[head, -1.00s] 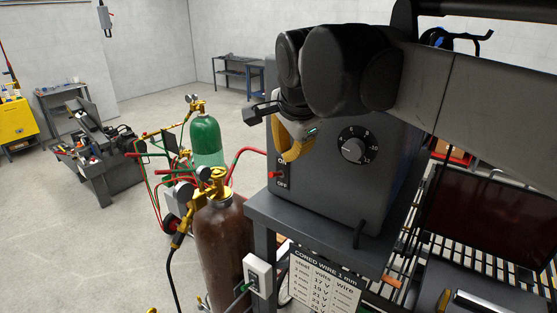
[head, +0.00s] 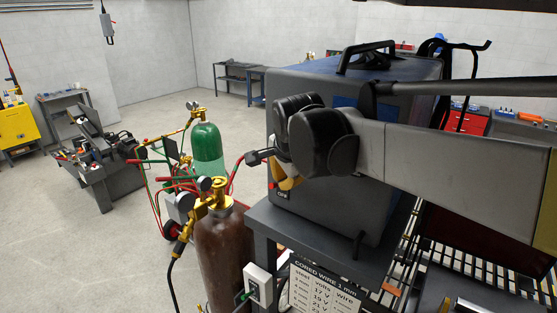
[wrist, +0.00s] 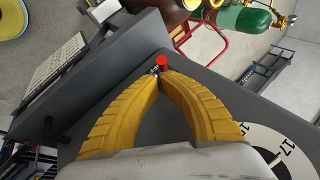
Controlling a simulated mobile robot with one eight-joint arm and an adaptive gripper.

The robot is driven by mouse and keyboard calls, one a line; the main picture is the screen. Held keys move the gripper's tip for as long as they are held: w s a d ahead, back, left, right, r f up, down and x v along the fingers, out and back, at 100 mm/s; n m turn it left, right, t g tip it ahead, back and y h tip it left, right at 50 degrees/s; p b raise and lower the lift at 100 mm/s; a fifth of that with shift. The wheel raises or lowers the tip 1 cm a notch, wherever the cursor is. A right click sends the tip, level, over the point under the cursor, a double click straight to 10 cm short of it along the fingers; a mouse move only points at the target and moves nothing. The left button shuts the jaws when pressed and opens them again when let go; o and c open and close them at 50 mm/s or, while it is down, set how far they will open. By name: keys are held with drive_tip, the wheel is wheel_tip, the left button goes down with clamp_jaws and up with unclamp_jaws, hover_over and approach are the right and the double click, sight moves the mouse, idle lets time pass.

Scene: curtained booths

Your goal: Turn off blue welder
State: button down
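The welder (head: 350,210) is a box with a dark grey front and blue on its top, standing on a grey stand.
A brown gas cylinder (head: 222,255) and a green one (head: 207,145) with hoses stand left of the welder. A white wall switch box (head: 257,284) and a wire chart (head: 325,290) hang below the stand. Open floor lies to the left.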

drive_tip(key=shift+w+f, duration=0.25)
drive_tip(key=shift+f, duration=0.1)
drive_tip(key=shift+s+f, duration=0.1)
drive_tip(key=shift+s+a+f+n+t+h+b, duration=0.2)
drive_tip(key=shift+t+h+b, duration=0.3)
drive_tip(key=shift+b, duration=0.4)
drive_tip(key=shift+s+a+f+n+t+h+b, duration=0.15)
drive_tip(key=shift+f+t+h+b, duration=0.15)
drive_tip(key=shift+t+b, duration=0.5)
drive_tip(key=shift+s+f+t+h+b, duration=0.1)
drive_tip(key=shift+f+t+h+b, duration=0.25)
drive_tip(key=shift+b, duration=0.5)
drive_tip(key=shift+s+a+f+n+t+h+b, duration=0.15)
drive_tip(key=shift+n+t+h+b, duration=0.2)
drive_tip(key=shift+t+b, duration=0.45)
drive_tip(key=shift+f+b, duration=0.55)
drive_tip(key=shift+b, duration=0.2)
idle(1.8)
drive_tip(key=shift+r, duration=0.1)
